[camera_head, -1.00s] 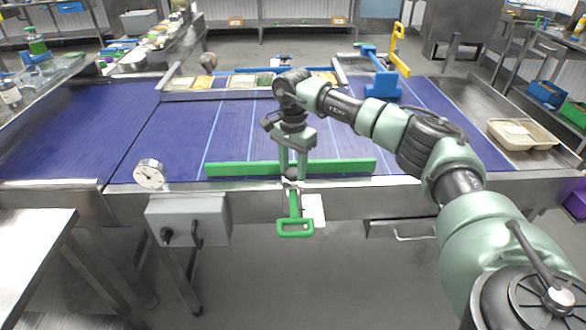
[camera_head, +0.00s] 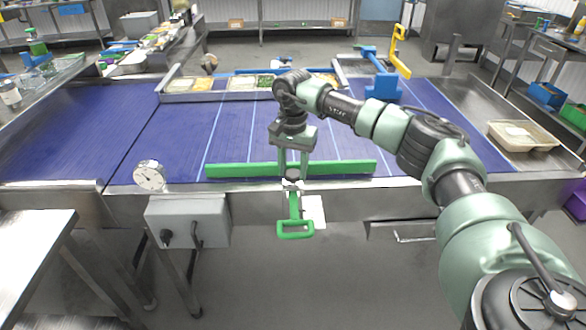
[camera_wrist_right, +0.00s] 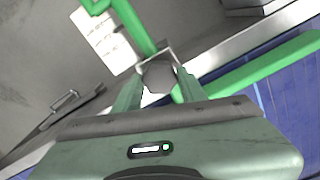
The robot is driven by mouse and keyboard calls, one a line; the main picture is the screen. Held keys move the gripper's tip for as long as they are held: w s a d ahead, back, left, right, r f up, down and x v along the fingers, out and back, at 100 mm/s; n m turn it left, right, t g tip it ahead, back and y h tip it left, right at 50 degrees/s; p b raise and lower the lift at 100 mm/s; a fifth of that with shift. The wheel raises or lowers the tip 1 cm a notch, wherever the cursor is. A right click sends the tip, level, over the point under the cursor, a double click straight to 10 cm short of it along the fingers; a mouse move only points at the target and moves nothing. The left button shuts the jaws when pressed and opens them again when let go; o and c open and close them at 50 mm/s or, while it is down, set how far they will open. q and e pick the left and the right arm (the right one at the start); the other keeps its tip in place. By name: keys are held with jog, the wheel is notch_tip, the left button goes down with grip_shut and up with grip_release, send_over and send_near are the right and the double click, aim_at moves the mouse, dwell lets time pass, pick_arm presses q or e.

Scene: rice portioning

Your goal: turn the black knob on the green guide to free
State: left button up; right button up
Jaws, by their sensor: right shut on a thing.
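The green guide (camera_head: 340,168) is a long bar lying across the near edge of the blue belt. A green loop handle (camera_head: 295,230) hangs from its bracket in front of the belt edge. My right gripper (camera_head: 292,176) points down at the bracket, above the handle. In the right wrist view the black knob (camera_wrist_right: 158,76) sits between the fingers of my right gripper (camera_wrist_right: 158,88), which is shut on it. The fingers hide the knob's sides, and its marking cannot be read. My left gripper is in neither view.
A grey control box (camera_head: 188,221) and a round gauge (camera_head: 149,175) are left of the handle. A white card (camera_head: 315,211) is behind the handle. A beige tray (camera_head: 521,135) lies at right.

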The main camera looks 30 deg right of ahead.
aim_at(292, 172)
jog(key=shift+w+r, duration=0.1)
jog(key=shift+r, duration=0.1)
jog(key=o, duration=1.3)
jog(key=shift+o, duration=0.3)
jog(key=shift+f, duration=0.1)
notch_tip(292, 172, up, 8)
jog(key=shift+f+b, duration=0.1)
jog(key=shift+b, duration=0.55)
